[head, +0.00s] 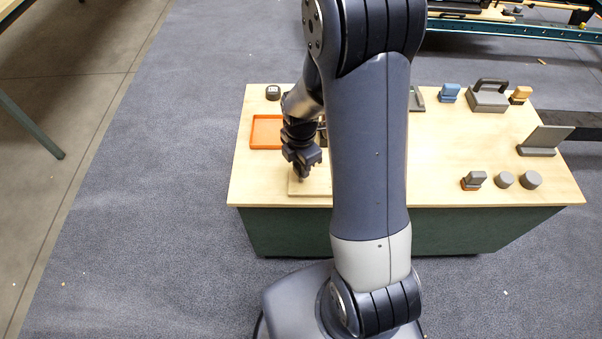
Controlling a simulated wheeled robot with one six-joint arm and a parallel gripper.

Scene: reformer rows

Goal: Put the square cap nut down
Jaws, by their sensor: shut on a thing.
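My gripper (302,165) points down over the front left part of the wooden table. It is shut on the square cap nut, which is hardly visible as a small dark shape between and below the fingers. Its form and sides are hidden at this size. A flat light wooden board (300,188) lies on the table just below my gripper. I cannot tell whether the nut touches it. My arm hides the middle of the table and part of this board.
An orange tray (254,132) and a small dark block (273,93) lie behind my gripper. At right stand grey round pieces (531,180), a grey and orange piece (474,181), a grey bracket (541,141) and a handled grey block (488,98). The table's right middle is clear.

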